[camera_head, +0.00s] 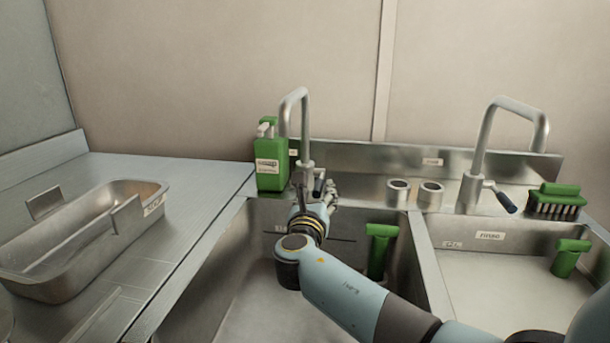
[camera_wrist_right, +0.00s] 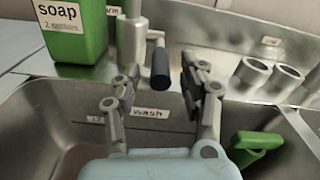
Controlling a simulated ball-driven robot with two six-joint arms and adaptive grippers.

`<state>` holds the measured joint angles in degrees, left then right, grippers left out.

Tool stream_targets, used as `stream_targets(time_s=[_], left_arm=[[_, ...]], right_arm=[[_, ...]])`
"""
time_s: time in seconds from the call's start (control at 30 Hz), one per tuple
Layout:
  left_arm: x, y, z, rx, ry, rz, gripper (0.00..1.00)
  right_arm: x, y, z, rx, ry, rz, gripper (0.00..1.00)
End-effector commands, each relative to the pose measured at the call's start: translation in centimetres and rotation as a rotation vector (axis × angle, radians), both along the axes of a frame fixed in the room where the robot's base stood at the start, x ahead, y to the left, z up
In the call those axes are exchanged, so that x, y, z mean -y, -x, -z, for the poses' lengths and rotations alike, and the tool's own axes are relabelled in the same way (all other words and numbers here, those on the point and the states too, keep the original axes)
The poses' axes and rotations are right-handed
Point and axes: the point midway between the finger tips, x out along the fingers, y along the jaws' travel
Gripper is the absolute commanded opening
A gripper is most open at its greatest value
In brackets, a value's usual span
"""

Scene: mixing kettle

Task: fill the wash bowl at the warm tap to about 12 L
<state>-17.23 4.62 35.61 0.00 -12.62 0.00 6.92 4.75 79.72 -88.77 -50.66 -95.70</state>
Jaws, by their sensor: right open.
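The wash bowl (camera_head: 235,265) is the left steel basin; its "wash" label shows on the back wall in the right wrist view (camera_wrist_right: 150,113). I cannot make out any water in it. The warm tap (camera_head: 305,130) stands behind it, with a tall bent spout and a dark-gripped lever (camera_wrist_right: 160,65). No stream shows at its spout. My right gripper (camera_head: 318,194) is at this tap, over the bowl's back edge. In the right wrist view its fingers (camera_wrist_right: 160,82) are open, with the lever grip between and beyond them. Contact is unclear. My left gripper is out of view.
A green soap bottle (camera_head: 271,165) stands close left of the tap. Two metal cups (camera_head: 414,193), a second tap (camera_head: 480,150) and a green brush (camera_head: 556,200) are to the right. A green upright piece (camera_head: 380,245) is in the bowl. A steel tray (camera_head: 85,245) sits left.

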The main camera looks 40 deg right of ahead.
Motion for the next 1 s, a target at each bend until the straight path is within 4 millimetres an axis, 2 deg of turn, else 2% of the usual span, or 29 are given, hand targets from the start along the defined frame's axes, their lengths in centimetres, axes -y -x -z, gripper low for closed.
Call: stream_targets(time_s=[0.6, 0.87, 0.9, 1.0], left_arm=[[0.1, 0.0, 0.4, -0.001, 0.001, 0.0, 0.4], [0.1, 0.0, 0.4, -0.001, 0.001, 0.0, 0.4], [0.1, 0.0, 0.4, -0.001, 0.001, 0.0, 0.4], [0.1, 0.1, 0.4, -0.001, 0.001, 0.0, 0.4]], right_arm=[[1.8, -1.4, -0.1, 0.002, 0.001, -0.001, 0.43], [1.9, -1.5, -0.1, 0.001, 0.0, 0.0, 0.43], [1.9, -1.5, -0.1, 0.001, 0.0, 0.0, 0.42], [1.9, -1.5, -0.1, 0.001, 0.0, 0.0, 0.28]])
